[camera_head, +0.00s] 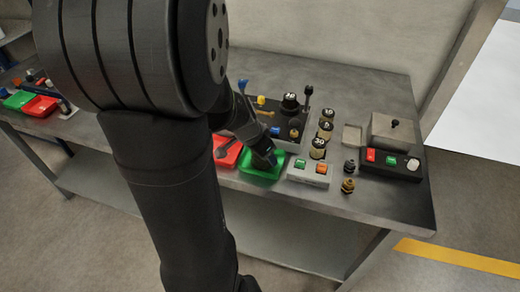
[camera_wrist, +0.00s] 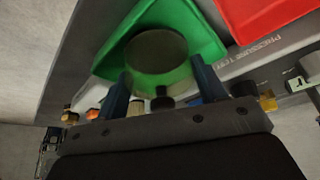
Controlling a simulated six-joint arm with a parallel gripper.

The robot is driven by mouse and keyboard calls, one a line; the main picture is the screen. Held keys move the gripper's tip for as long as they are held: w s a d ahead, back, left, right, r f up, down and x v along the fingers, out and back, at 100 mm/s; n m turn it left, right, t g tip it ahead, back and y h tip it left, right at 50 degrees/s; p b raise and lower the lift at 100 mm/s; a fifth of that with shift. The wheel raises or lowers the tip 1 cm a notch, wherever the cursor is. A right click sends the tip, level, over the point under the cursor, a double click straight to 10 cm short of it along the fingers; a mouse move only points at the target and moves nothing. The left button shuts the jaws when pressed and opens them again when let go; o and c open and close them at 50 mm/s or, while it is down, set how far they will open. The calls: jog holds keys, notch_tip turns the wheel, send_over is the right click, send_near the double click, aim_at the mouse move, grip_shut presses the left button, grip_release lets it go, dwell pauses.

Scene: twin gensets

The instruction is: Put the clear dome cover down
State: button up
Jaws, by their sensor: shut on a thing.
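The clear dome cover (camera_wrist: 156,50) shows in the wrist view as a round, see-through, greenish-grey shape with a dark knob. My gripper (camera_wrist: 160,76) is shut on it, with a blue finger on either side of the knob. The dome appears over the green tray (camera_wrist: 113,50); whether it touches the tray I cannot tell. In the head view my gripper (camera_head: 268,156) is low over the green tray (camera_head: 255,173), and the dome cannot be made out there.
A red tray (camera_head: 228,153) lies just left of the green one. A two-button box (camera_head: 309,172) stands close on the right, with several numbered weights (camera_head: 318,148) behind it. A lever panel (camera_head: 277,124) is behind. The bench front edge (camera_head: 300,199) is near.

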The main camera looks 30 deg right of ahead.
jog(key=shift+f, duration=0.2)
jog(key=shift+f, duration=0.15)
jog(key=o, duration=0.8)
jog(key=v, duration=1.2)
